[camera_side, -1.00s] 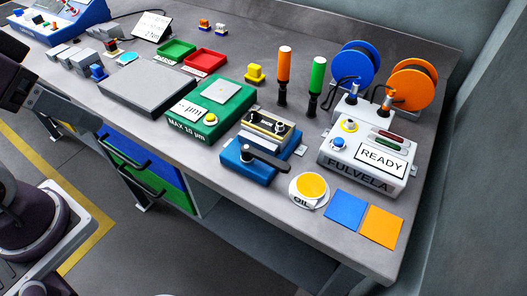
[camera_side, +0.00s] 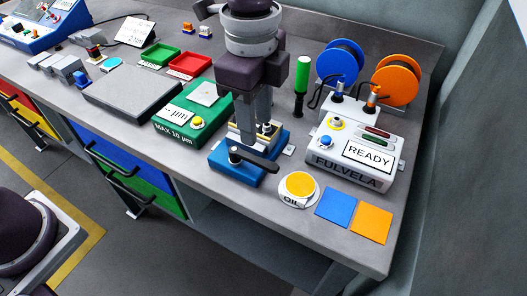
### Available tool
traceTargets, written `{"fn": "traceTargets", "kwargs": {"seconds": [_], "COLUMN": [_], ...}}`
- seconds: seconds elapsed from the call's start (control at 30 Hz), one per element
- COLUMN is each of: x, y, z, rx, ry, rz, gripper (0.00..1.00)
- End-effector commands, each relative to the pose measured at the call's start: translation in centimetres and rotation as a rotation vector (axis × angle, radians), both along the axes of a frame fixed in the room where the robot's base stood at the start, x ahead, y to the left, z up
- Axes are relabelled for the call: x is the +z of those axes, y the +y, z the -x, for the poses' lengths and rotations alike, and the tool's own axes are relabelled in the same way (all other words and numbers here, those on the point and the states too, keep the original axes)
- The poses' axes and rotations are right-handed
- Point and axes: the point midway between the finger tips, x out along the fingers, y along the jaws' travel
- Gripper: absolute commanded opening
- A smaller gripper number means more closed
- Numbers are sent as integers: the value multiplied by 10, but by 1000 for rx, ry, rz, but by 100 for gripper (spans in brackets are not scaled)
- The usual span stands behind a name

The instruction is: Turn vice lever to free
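The vice (camera_side: 228,170) has a blue base and stands near the front edge of the bench. Its black lever (camera_side: 262,163) points to the right and slightly toward the front, from a pivot at the vice's front left. My gripper (camera_side: 254,132) points straight down over the vice, behind the lever. Its two grey fingers are apart, with their tips low by the pale block in the vice's jaws. The fingers hide part of the block, so I cannot tell whether they touch it. The gripper is clear of the lever.
A green gauge block stand (camera_side: 172,134) is close on the left. A white READY box (camera_side: 345,165) and an oil pot (camera_side: 299,185) are on the right. A green-handled screwdriver (camera_side: 301,75) stands behind. Blue and orange pads (camera_side: 371,224) lie at the front right.

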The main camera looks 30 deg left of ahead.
Motion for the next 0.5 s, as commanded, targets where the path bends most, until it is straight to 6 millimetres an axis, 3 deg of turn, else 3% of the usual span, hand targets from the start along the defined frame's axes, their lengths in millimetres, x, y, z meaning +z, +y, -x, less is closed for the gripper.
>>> {"fn": "traceTargets", "kwargs": {"seconds": [0.1,0.5], "x": [-17,-81], "y": [-14,-13], "z": [-2,-2], "rx": [-67,-67], "ry": [19,19], "rz": [-10,-10], "gripper": [40,40]}}
